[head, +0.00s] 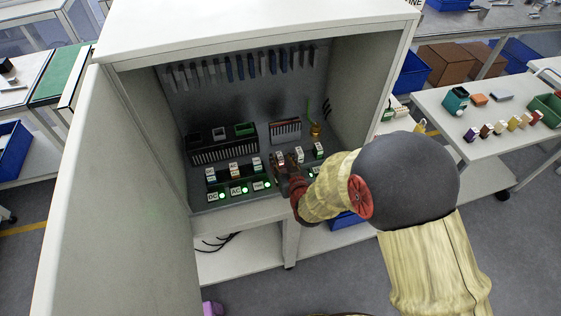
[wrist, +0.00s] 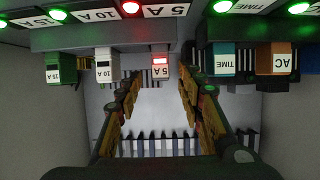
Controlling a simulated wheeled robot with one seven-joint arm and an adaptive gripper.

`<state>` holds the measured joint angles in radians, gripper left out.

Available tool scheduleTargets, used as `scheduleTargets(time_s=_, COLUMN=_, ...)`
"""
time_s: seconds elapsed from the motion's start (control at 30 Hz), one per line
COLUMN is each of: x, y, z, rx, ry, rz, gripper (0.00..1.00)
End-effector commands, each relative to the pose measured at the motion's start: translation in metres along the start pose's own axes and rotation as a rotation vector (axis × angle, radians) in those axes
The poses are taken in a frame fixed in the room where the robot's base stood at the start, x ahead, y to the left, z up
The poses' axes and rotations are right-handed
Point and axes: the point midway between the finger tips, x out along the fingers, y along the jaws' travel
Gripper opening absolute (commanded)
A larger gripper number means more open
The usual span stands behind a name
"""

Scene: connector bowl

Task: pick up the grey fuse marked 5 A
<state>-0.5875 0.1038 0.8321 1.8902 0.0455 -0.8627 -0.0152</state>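The grey fuse marked 5 A (wrist: 160,67) stands upright in its place on the rail, below a red light in the wrist view. It also shows in the head view (head: 280,157), partly hidden by my gripper. My gripper (wrist: 158,85) is open, one finger on each side of this fuse with gaps visible between fingers and fuse. In the head view my gripper (head: 285,170) reaches into the cabinet at the rail's front. I cannot tell how deep the fingertips sit along the fuse.
A white 10 A fuse (wrist: 106,66) and a green 15 A fuse (wrist: 61,68) stand on one side. Blue TIME (wrist: 224,60) and orange AC (wrist: 274,58) modules stand on the other. The cabinet (head: 240,40) encloses the rail, with its open door (head: 125,190) at left.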

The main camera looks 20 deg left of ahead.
Motion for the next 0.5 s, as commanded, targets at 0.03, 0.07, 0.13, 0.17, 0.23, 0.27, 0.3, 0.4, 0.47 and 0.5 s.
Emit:
scheduleTargets(time_s=0.03, x=0.01, y=-0.001, z=0.003, rx=0.0, ry=0.001, rz=0.0, gripper=0.38)
scheduleTargets(time_s=0.07, x=0.014, y=-0.001, z=0.004, rx=0.0, ry=0.0, rz=0.0, gripper=0.38)
scheduleTargets(time_s=0.13, x=0.023, y=-0.001, z=0.003, rx=0.0, ry=0.0, rz=0.0, gripper=0.38)
scheduleTargets(time_s=0.17, x=0.026, y=-0.001, z=0.004, rx=0.0, ry=-0.001, rz=0.0, gripper=0.38)
scheduleTargets(time_s=0.23, x=0.032, y=-0.001, z=0.003, rx=0.0, ry=0.0, rz=0.0, gripper=0.38)
scheduleTargets(time_s=0.27, x=0.033, y=-0.001, z=0.002, rx=0.0, ry=0.001, rz=0.0, gripper=0.38)
scheduleTargets(time_s=0.3, x=0.034, y=-0.001, z=0.001, rx=0.0, ry=0.001, rz=0.0, gripper=0.38)
scheduleTargets(time_s=0.4, x=0.034, y=-0.001, z=0.001, rx=0.0, ry=0.001, rz=0.0, gripper=0.38)
scheduleTargets(time_s=0.47, x=0.034, y=-0.001, z=0.001, rx=0.0, ry=0.001, rz=0.0, gripper=0.38)
scheduleTargets(time_s=0.5, x=0.034, y=-0.001, z=0.001, rx=0.0, ry=0.001, rz=0.0, gripper=0.38)
